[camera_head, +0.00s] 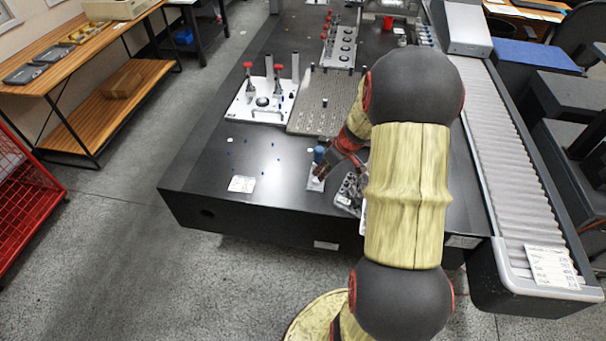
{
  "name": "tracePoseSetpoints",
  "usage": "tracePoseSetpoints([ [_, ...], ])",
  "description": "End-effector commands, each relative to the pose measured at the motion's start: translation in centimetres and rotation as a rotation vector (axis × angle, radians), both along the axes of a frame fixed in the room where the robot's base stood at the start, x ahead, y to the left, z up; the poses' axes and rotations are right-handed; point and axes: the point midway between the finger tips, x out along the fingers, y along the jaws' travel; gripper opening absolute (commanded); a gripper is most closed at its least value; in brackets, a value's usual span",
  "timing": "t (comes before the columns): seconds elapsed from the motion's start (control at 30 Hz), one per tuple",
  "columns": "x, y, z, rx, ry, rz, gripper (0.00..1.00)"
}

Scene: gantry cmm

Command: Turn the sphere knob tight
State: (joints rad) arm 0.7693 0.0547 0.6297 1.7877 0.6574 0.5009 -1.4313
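My arm reaches over the dark table, and my gripper (325,168) is low near the table's front middle. It is at a small stand with a blue upper part (318,153) and a pale base (316,184). The gripper covers part of this stand. I cannot make out a sphere knob for sure; it may be on this stand, hidden by my gripper. The fingers are too small and dark to tell whether they are open, shut or touching anything.
A grey tray of parts (349,192) lies just right of my gripper. A white fixture plate (245,104) with red-topped clamps and a perforated plate (313,117) stand behind. A roller conveyor (497,130) runs along the right.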

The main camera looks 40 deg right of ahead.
Motion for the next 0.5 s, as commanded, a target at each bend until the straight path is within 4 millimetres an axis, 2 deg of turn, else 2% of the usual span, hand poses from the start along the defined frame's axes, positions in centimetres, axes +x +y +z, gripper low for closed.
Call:
tracePoseSetpoints([
  [0.33, 1.8, 0.3, -4.8, 0.003, 0.001, 0.001, 0.27],
  [0.5, 2.5, 0.4, -6.4, 0.002, 0.001, 0.001, 0.27],
])
